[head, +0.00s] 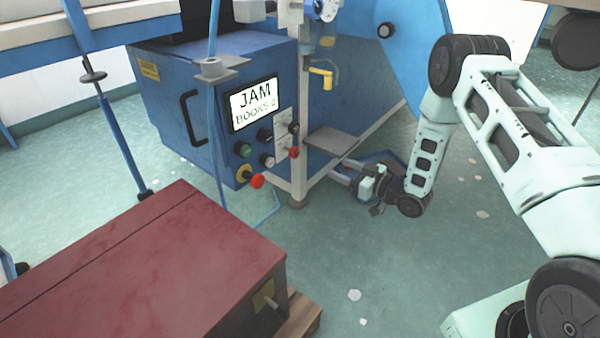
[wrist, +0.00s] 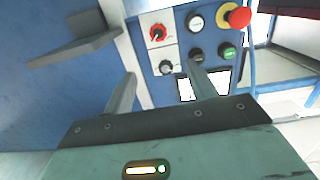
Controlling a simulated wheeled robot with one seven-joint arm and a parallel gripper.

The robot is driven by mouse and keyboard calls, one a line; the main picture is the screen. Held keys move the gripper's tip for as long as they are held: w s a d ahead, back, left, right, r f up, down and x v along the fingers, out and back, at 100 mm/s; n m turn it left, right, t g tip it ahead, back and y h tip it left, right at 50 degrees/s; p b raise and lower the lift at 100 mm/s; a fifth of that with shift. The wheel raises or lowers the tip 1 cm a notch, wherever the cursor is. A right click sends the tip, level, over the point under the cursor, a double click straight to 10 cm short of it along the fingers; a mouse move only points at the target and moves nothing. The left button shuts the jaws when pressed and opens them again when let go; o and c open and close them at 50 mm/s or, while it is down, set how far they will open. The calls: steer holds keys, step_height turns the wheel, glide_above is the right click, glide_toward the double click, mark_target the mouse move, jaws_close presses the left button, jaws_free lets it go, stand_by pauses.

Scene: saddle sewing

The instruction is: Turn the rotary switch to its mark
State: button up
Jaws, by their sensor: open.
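Two rotary knobs sit on white plates on the blue machine's control panel. One is a red knob (wrist: 157,33) with a white pointer line and a ring of marks; the other is a grey-black knob (wrist: 166,67). In the head view the red knob (head: 293,152) and the dark knob (head: 293,128) show at the panel's right edge. I cannot tell which is the task's switch, nor read its mark. My gripper (wrist: 163,76) is open and empty, its fingers pointing toward the panel. In the head view my gripper (head: 340,172) is right of the panel, apart from the knobs.
The panel also has a red stop button (wrist: 239,17), a green button (wrist: 229,51) and a screen (head: 254,103) reading "JAM". A grey ledge (head: 327,141) juts out near my gripper. A dark red case (head: 140,260) stands front left. The floor at front centre is open.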

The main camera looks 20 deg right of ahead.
mark_target(297, 152)
steer(key=shift+t, duration=0.3)
steer(key=b+x, duration=0.2)
steer(key=x, duration=0.3)
steer(key=f+b+x, duration=0.1)
steer(key=b+x, duration=0.1)
steer(key=x, duration=0.3)
steer(key=b+x, duration=0.2)
steer(key=x, duration=0.3)
steer(key=shift+f+b, duration=0.3)
steer(key=shift+f, duration=0.05)
steer(key=shift+w+a+r, duration=0.1)
steer(key=shift+w+a, duration=0.25)
steer(key=shift+w, duration=0.15)
steer(key=c, duration=1)
